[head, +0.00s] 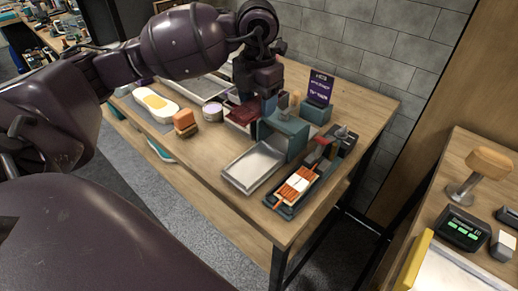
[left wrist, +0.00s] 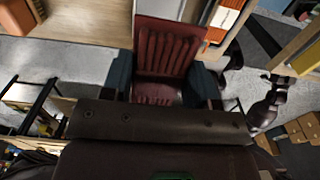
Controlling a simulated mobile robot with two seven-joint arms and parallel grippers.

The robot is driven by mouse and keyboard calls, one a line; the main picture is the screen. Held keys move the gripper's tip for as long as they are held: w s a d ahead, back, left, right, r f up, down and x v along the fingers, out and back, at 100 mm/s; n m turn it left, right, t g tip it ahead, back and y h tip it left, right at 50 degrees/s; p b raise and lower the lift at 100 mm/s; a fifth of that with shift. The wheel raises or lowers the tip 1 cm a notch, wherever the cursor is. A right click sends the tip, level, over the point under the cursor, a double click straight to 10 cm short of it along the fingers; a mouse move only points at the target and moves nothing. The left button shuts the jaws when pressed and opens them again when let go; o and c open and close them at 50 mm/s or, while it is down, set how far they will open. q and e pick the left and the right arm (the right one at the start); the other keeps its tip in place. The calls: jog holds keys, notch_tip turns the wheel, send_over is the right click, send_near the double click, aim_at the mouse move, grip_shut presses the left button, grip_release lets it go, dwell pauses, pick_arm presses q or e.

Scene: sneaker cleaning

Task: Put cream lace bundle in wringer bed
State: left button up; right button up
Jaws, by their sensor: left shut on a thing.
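My left gripper (head: 264,100) hangs over the table's far part. It is shut on a dark red ribbed piece (head: 243,113), which also shows between its fingers in the left wrist view (left wrist: 168,50). A cream-white piece with orange strips (head: 299,184) lies in a dark tray near the right edge; I cannot tell whether it is the cream lace bundle. A teal block with a shallow metal tray (head: 250,170) before it stands beside it; I cannot tell whether this is the wringer bed. My right gripper is not seen.
An orange-brown block (head: 184,122), a round tin (head: 212,110) and a white tray with a yellow patch (head: 155,103) stand to the left. A dark purple sign (head: 320,88) stands at the back. The table's front middle is clear.

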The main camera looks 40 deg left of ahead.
pick_arm(q)
jog(key=shift+f+b, duration=0.9)
jog(key=shift+f, duration=6.05)
jog(key=shift+f, duration=0.4)
jog(key=shift+f, duration=0.2)
jog(key=o, duration=0.9)
